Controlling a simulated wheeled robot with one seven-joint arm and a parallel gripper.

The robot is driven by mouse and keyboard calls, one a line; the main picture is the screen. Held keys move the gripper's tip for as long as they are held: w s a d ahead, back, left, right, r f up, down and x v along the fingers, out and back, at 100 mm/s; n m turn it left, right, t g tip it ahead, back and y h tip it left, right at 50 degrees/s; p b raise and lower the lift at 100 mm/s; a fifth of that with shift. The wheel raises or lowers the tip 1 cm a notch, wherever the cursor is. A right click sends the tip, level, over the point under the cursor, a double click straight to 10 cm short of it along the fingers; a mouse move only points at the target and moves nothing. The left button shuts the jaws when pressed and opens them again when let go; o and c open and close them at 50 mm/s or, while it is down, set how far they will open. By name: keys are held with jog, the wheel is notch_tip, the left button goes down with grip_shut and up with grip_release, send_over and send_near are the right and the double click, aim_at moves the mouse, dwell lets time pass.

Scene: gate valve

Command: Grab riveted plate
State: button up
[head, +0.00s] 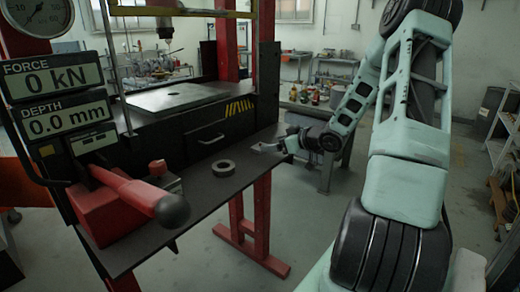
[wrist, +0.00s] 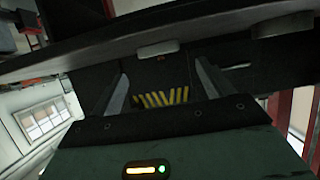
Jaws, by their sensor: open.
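A small flat light-grey piece, which looks like the riveted plate (head: 264,147), lies at the right end of the dark shelf (head: 200,190). In the wrist view the plate (wrist: 158,48) shows edge-on at the shelf's edge, in line with the space between my fingertips. Its rivets are too small to make out. My gripper (head: 283,146) is just right of the plate in the head view. In the wrist view my gripper (wrist: 161,70) has its two fingers apart with nothing between them.
A dark ring (head: 223,168) lies on the shelf, left of the plate. The press body with a drawer handle (head: 211,139) and striped marking (head: 240,106) rises behind. A red lever (head: 125,190) and readout panel (head: 57,95) stand at left.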

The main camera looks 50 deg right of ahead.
jog(key=shift+p+x, duration=0.35)
jog(key=shift+x, duration=2.75)
jog(key=shift+c, duration=0.3)
jog(key=c, duration=1.1)
